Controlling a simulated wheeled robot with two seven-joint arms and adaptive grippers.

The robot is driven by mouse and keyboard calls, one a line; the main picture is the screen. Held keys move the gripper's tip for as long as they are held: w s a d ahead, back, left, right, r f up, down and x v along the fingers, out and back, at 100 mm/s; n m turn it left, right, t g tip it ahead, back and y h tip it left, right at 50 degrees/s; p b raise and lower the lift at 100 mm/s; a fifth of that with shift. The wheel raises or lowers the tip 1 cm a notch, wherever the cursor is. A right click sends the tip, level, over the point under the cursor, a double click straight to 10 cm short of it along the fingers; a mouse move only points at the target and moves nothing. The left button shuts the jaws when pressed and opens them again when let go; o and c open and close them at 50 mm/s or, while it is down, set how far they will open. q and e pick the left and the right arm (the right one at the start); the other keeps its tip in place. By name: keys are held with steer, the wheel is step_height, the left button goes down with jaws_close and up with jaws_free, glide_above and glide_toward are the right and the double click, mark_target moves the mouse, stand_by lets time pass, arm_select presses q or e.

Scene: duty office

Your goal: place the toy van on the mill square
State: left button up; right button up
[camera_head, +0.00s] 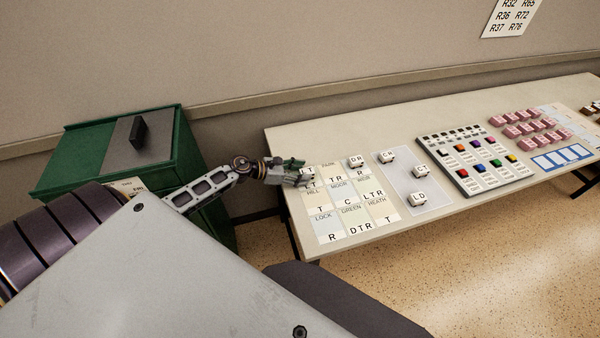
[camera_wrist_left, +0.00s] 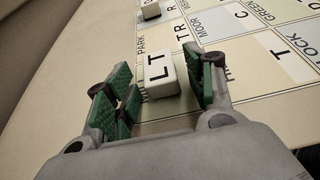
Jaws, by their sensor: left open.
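I cannot make out a van shape among the lettered blocks. My right gripper is not in view.
White blocks DR (camera_head: 356,160), CR (camera_head: 387,156) and LD (camera_head: 418,197) stand to the right, the last two on a grey mat (camera_head: 400,180). Farther right are a panel of coloured pieces (camera_head: 475,160) and pink blocks (camera_head: 530,128). A green cabinet (camera_head: 80,160) stands left of the table.

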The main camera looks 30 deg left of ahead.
mark_target(302, 172)
arm_select(q)
steer(key=shift+r, duration=0.15)
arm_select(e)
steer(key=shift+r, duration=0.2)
arm_select(q)
steer(key=shift+v, duration=1.95)
steer(key=shift+s+a+r, duration=0.2)
steer(key=shift+s+a, duration=0.15)
steer(key=shift+s, duration=0.15)
steer(key=shift+v, duration=1.15)
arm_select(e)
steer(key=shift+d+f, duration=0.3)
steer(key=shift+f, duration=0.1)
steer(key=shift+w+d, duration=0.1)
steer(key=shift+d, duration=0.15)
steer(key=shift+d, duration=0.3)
